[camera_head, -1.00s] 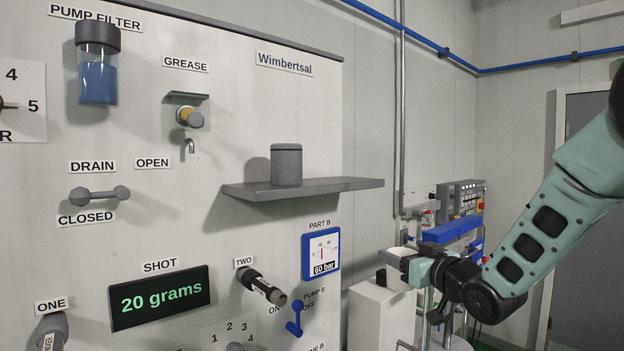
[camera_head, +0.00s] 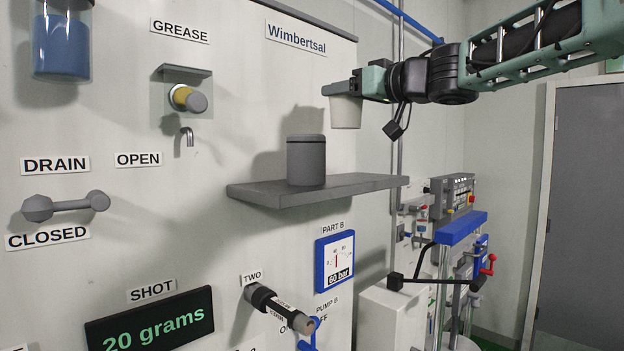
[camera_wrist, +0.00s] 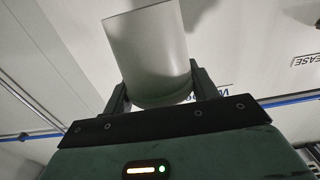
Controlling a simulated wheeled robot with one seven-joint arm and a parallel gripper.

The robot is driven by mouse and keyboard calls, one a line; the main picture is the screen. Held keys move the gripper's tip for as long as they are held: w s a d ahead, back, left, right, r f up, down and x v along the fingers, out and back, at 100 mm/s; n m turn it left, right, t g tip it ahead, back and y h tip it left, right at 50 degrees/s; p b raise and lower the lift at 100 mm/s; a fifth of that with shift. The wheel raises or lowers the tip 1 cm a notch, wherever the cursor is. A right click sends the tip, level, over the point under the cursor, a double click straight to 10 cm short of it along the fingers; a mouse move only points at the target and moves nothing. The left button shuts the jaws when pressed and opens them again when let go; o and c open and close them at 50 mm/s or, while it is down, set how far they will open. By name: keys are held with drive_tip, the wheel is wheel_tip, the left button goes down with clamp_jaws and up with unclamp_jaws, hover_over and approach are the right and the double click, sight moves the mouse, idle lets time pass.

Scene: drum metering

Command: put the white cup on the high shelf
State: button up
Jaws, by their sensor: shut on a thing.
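The white cup (camera_head: 346,112) is held upright in my gripper (camera_head: 345,88), up in the air above the right part of the high shelf. The high shelf (camera_head: 365,184) is a grey ledge on the white panel, and a clear gap shows between it and the cup. In the wrist view the white cup (camera_wrist: 148,50) sits between the two dark fingers of my gripper (camera_wrist: 155,85), which touch it on both sides.
A grey lidded canister (camera_head: 306,162) stands on the shelf left of the cup. The shelf's right end is bare. A grease tap (camera_head: 187,99) juts from the panel further left. A pressure gauge (camera_head: 334,262) is below the shelf.

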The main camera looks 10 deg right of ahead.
sight(343, 121)
drive_tip(key=f, duration=0.2)
drive_tip(key=f+b, duration=0.1)
drive_tip(key=f, duration=0.2)
drive_tip(key=shift+w+a+f+b, duration=0.3)
drive_tip(key=shift+w+b, duration=0.1)
drive_tip(key=shift+f+b, duration=0.35)
drive_tip(key=shift+f, duration=1.8)
drive_tip(key=shift+f, duration=0.1)
drive_tip(key=o, duration=1.1)
drive_tip(key=shift+r, duration=0.2)
drive_tip(key=b+v, duration=0.3)
drive_tip(key=v, duration=0.9)
drive_tip(key=shift+f, duration=0.1)
